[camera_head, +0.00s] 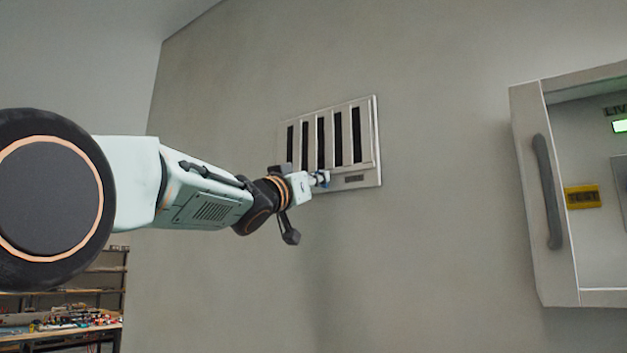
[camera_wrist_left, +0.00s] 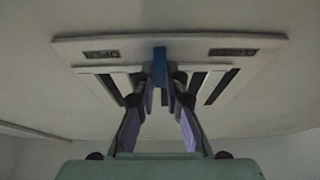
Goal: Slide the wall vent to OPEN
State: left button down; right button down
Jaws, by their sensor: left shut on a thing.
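The wall vent (camera_head: 371,130) is a pale rectangular plate with upright slats and dark slots showing between them. A blue slider tab (camera_wrist_left: 160,55) stands out between the labels, near the middle. My left gripper (camera_head: 321,179) is at the vent's lower edge. In the left wrist view the fingers of my left gripper (camera_wrist_left: 160,82) are shut on the blue tab. In the head view they mostly hide the tab. My right gripper is out of view.
A pale wall cabinet (camera_head: 528,190) with a dark grey handle (camera_head: 547,190) and a yellow label (camera_head: 582,197) is on the right. A workbench with shelves (camera_head: 70,333) holding small items stands at lower left. The wall around the vent is clear.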

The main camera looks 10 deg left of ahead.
pick_arm(q)
jog(key=shift+s+d+r, duration=0.1)
jog(key=shift+r, duration=0.05)
jog(key=c, duration=1.7)
grip_release()
jog(key=o, duration=0.3)
jog(key=shift+s+d, duration=0.1)
jog(key=shift+d, duration=0.1)
jog(key=shift+a, duration=0.2)
jog(key=v, duration=0.7)
jog(key=shift+s, duration=0.15)
jog(key=shift+s+d, duration=0.1)
jog(key=shift+d, duration=0.05)
